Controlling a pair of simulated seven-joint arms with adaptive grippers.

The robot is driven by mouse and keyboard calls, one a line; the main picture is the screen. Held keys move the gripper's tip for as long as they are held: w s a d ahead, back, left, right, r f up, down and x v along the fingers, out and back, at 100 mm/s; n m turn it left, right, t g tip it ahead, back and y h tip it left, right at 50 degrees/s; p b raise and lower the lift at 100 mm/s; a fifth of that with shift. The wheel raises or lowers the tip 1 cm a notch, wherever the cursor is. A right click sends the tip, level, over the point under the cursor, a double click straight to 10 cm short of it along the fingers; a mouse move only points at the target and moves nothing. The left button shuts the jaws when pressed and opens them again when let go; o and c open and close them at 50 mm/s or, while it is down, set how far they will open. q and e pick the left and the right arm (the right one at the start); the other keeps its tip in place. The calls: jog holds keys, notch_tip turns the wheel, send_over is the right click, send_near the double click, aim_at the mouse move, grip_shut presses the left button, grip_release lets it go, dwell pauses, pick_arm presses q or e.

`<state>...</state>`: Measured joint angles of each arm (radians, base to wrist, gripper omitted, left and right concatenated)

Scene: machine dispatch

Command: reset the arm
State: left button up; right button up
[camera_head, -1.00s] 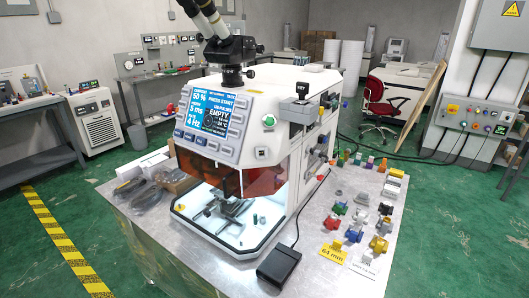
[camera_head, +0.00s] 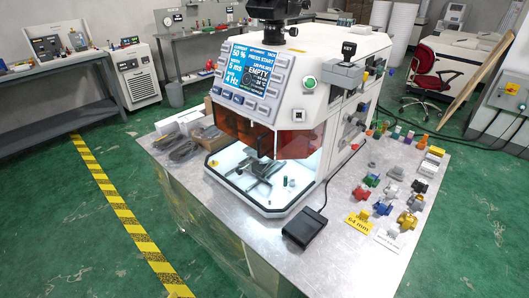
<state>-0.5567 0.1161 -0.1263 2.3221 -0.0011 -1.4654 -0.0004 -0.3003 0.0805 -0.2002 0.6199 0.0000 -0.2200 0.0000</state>
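Neither of my arms nor grippers shows in the head view. A white machine (camera_head: 318,80) stands on a metal-topped table (camera_head: 340,250). Its screen (camera_head: 249,69) reads "PRESS START" and "EMPTY". Below the orange window (camera_head: 242,127) is a lit, open chamber with a small metal fixture (camera_head: 256,175) inside. A green button (camera_head: 309,82) sits on the front right of the machine. A black foot pedal (camera_head: 304,227) lies on the table in front of it, with a cable running to the machine.
Several small coloured parts lie on the table's right side, near a yellow "64 mm" card (camera_head: 358,222) and a white card (camera_head: 387,239). Cables and boxes (camera_head: 182,137) lie at the left. A red chair (camera_head: 434,92) stands behind. The front table edge is clear.

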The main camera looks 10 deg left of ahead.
pick_arm(q)
jog(key=s+d+f+g+h, duration=0.1)
jog(key=s+d+f, duration=0.1)
jog(key=f, duration=0.8)
jog(key=s+d+f+g+h, duration=0.1)
jog(key=s+f, duration=0.1)
jog(key=f, duration=0.8)
jog(key=s+d+f+g+h, duration=0.1)
jog(key=s+d+f, duration=0.15)
jog(key=f, duration=0.75)
jog(key=s+a+f+n+g+h, duration=0.1)
jog(key=s+f+n+g, duration=0.1)
jog(key=s+f, duration=1.3)
jog(key=s+n, duration=0.1)
jog(key=s, duration=0.3)
jog(key=shift+f, duration=0.4)
